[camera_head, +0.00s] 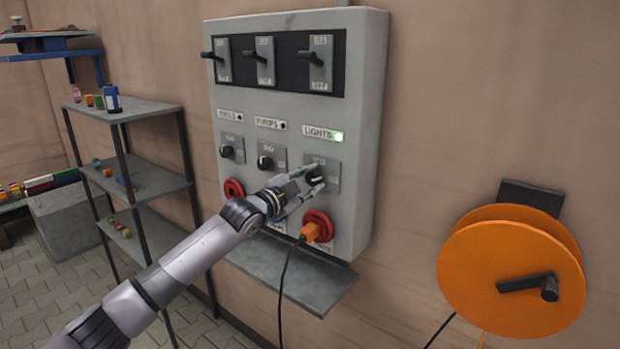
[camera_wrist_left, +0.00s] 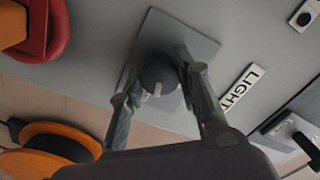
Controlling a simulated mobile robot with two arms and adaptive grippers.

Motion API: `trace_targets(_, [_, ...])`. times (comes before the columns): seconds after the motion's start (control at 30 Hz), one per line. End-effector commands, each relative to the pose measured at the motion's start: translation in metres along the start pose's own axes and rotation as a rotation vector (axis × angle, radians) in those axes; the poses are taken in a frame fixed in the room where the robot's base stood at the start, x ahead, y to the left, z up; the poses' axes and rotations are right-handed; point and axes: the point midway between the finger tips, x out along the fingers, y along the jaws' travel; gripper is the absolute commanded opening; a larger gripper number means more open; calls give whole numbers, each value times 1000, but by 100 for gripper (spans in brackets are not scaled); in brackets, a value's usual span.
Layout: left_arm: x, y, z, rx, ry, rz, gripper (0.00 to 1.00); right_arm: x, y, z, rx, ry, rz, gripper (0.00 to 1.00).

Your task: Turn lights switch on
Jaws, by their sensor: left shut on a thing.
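The lights switch (camera_head: 318,174) is a dark rotary knob on a grey plate, under the label "LIGHTS" on the wall panel (camera_head: 365,130). A small green lamp (camera_head: 338,136) glows beside that label. My left gripper (camera_head: 309,180) reaches the knob with a finger on each side and is shut on it. In the left wrist view the knob (camera_wrist_left: 159,76) sits between the fingers of the left gripper (camera_wrist_left: 152,80), with a pale mark on its face. The fingers hide part of the knob in the head view. My right gripper is not in view.
An orange plug (camera_head: 310,232) with a black cable sits in a red socket just below the switch. A ledge (camera_head: 300,275) juts out under the panel. An orange cable reel (camera_head: 505,270) hangs at right; grey shelves (camera_head: 125,110) stand at left.

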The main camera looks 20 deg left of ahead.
Motion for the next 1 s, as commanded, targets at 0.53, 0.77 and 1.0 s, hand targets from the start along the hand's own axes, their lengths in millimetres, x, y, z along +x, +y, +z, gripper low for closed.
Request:
trace_targets(0.53, [0,1,0,289,-1,2,3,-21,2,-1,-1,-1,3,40])
trace_targets(0.77, [0,2,1,315,-2,3,3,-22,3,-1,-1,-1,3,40])
trace_targets(1.0, [0,2,1,318,-2,3,3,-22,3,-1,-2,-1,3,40])
